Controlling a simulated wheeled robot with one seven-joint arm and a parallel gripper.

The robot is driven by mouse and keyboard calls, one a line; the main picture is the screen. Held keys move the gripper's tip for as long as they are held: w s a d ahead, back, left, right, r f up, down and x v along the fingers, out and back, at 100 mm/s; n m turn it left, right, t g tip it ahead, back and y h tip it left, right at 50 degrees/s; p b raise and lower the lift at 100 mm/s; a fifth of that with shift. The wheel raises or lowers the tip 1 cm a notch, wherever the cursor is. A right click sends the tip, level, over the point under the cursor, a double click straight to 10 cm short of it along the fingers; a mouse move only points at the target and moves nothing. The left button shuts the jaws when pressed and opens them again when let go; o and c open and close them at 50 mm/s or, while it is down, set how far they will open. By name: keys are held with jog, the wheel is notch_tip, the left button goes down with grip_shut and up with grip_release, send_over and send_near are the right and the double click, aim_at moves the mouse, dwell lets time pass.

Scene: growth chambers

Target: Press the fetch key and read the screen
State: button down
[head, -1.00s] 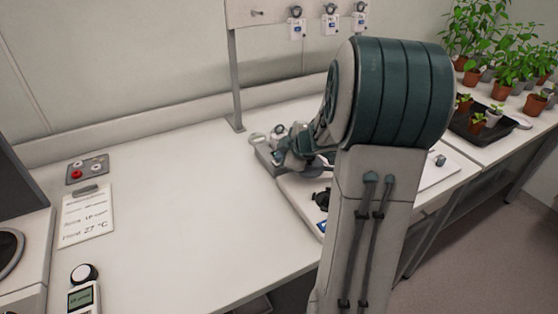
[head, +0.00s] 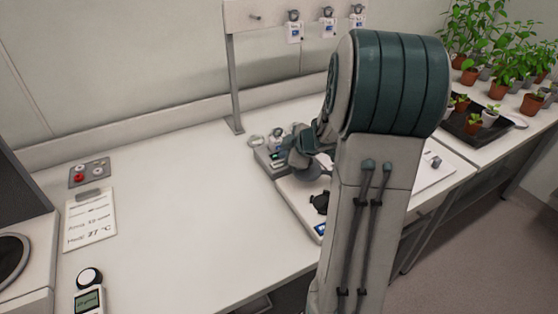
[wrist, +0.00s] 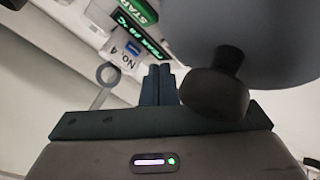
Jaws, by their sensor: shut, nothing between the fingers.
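A small grey device (head: 266,160) stands on the bench, with a dark screen (head: 277,155) showing green marks in the head view. In the wrist view the screen (wrist: 140,38) carries lit green text, seen tilted; it seems to read "MEAN 20 °C". A "NO. 4" label (wrist: 121,58) and a blue patch (wrist: 133,47) lie beside it. A green label (wrist: 145,10) starting "STAR" is partly cut off. My gripper (wrist: 157,72) is shut and empty, its fingertips showing near the label. I cannot tell whether they touch the device. In the head view my arm hides the fingertips.
A white instrument (head: 294,196) with a black part (head: 319,201) stands right of the device. A rack (head: 270,14) with hanging tags rises behind. A button box (head: 90,172), clipboard (head: 90,218) and handheld meter (head: 88,298) lie left. The bench middle is clear.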

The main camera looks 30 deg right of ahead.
jog(key=shift+d+r+p, duration=0.1)
jog(key=shift+r+p, duration=0.3)
jog(key=shift+r, duration=0.35)
jog(key=r+p, duration=0.2)
jog(key=p, duration=0.1)
jog(key=shift+a+r, duration=0.35)
jog(key=shift+r, duration=0.05)
jog(key=shift+f, duration=0.1)
